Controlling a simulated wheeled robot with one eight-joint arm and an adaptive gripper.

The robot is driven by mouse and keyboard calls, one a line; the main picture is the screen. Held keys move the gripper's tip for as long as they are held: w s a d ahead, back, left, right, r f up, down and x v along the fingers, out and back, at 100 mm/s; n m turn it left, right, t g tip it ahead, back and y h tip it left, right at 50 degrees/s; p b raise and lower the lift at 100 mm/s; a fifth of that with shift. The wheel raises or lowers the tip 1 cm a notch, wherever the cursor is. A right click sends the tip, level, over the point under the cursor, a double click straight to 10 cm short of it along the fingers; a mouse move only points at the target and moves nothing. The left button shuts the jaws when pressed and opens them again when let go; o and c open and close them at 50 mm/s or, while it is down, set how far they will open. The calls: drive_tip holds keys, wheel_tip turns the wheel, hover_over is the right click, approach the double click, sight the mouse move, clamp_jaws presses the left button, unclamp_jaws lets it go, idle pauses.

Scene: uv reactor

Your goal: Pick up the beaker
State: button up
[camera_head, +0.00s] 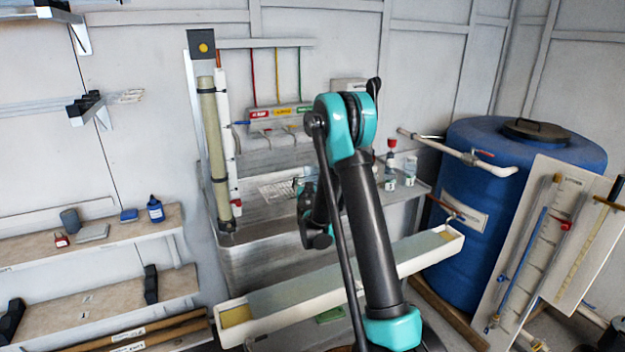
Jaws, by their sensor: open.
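My gripper (299,186) is small in the view, behind my raised arm, above the metal bench (262,232). It is open, and its far side is partly hidden by my own arm links. I cannot make out the beaker for certain. I cannot tell whether one of these is the beaker. Nothing clearly shows between the fingers, and my arm hides part of the bench.
A blue tank (490,245) stands at the right, with a leaning gauge board (535,235) before it. A long white trough (285,302) lies in front of the bench. Shelves (95,238) line the left wall. An upright tube (213,150) stands at the bench's left.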

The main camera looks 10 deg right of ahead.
sight(311, 177)
drive_tip(key=w, duration=0.2)
drive_tip(key=w+d, duration=0.1)
drive_tip(key=w, duration=0.2)
drive_tip(key=shift+d, duration=0.15)
drive_tip(key=shift+c, duration=0.2)
drive_tip(key=c, duration=1.2)
